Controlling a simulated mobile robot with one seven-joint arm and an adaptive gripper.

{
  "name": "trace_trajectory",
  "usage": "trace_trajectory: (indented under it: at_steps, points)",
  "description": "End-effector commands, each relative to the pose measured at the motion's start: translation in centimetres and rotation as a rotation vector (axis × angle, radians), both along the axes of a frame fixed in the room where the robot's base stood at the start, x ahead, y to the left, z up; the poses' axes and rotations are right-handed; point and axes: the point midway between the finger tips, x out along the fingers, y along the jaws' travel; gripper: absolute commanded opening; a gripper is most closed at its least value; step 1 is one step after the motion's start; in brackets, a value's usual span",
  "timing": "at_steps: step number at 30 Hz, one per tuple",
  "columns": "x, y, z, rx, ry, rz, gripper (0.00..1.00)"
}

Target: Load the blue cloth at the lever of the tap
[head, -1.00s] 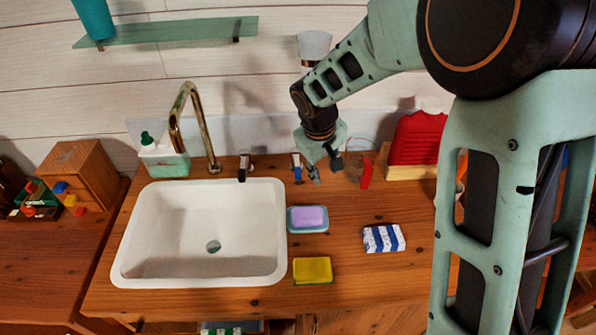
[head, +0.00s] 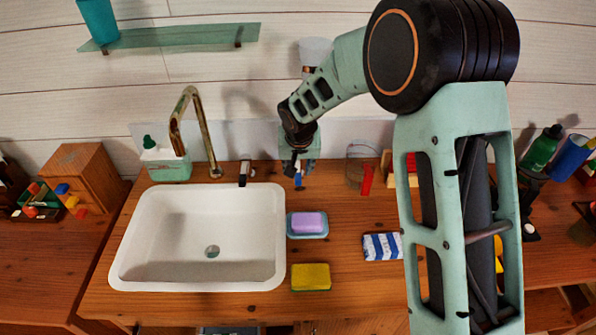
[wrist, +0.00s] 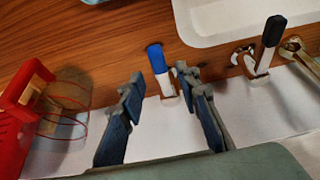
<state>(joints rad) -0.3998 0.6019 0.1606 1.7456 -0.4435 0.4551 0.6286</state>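A folded cloth with blue and white stripes (head: 382,246) lies flat on the wooden counter, right of the sink, in the head view. The brass tap (head: 205,135) stands behind the sink. A black-handled lever (head: 244,170) stands to its right; it also shows in the wrist view (wrist: 273,32). Further right is an upright blue-handled fitting (head: 298,176), partly hidden by my gripper. In the wrist view, my gripper (wrist: 160,84) is open and empty, with the blue handle (wrist: 157,58) ahead between its fingertips. I cannot tell whether they touch.
A white sink (head: 125,262) fills the left of the counter. A lilac soap on a dish (head: 308,223) and a yellow sponge (head: 311,277) lie beside it. A soap bottle (head: 165,164) stands behind. A red item (wrist: 20,95) and wire loop stand beside my gripper.

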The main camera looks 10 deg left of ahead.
Motion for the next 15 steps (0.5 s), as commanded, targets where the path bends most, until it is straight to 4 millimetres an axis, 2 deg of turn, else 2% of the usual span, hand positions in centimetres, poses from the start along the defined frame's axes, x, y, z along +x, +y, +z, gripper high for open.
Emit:
trace_trajectory:
  at_steps: [6, 15]
  points:
    - [0.8, 0.2, -2.2, -0.001, 0.002, 0.001, 0.30]
    - [1.2, 0.3, -2.9, 0.000, -0.001, 0.000, 0.30]
